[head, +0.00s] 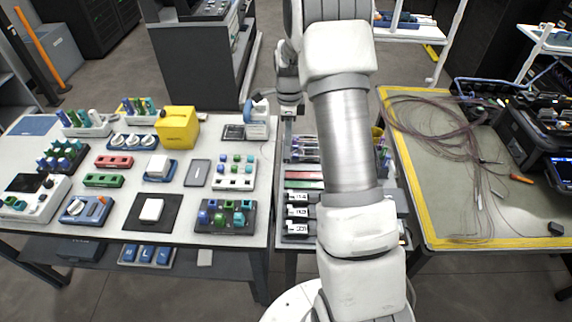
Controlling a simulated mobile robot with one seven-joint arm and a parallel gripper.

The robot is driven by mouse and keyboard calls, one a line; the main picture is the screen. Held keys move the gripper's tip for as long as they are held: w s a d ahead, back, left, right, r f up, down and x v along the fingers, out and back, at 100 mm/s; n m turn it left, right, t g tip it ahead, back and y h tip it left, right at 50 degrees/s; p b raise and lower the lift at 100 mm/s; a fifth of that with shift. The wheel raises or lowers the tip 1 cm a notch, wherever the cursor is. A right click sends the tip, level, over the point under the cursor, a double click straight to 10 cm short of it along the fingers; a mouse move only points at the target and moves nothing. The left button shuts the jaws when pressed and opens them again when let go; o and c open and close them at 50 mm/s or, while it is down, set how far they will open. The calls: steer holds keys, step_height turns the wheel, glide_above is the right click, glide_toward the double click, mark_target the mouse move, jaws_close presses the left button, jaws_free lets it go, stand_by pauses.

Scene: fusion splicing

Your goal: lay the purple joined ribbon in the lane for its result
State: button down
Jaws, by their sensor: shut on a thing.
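My gripper (289,112) points down over the back of the narrow middle bench, beyond my raised arm. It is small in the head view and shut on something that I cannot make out. Just below it on the bench lies a rack with thin purple and pale strips (303,147). I cannot tell whether one of these is the purple joined ribbon. In front of the rack are a red strip (302,175) and a green strip (303,184), possibly result lanes. My arm hides their right part.
The left table holds a yellow box (178,127), a black tray with coloured pieces (226,216) and several small fixtures. Black units with white labels (298,212) line the middle bench's front. The right table's yellow-edged mat (455,190) carries loose fibres (440,125) and black machines (535,130).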

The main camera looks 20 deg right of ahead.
steer(key=b, duration=1.1)
glide_toward(288, 184)
steer(key=shift+f+b, duration=2.35)
steer(key=shift+f, duration=0.85)
steer(key=c, duration=0.7)
jaws_free()
steer(key=shift+c, duration=0.2)
step_height(288, 184, up, 18)
steer(key=p, duration=0.2)
steer(key=shift+s+f+p, duration=0.15)
steer(key=shift+f+p, duration=0.05)
steer(key=shift+p, duration=0.1)
steer(key=shift+a, duration=0.1)
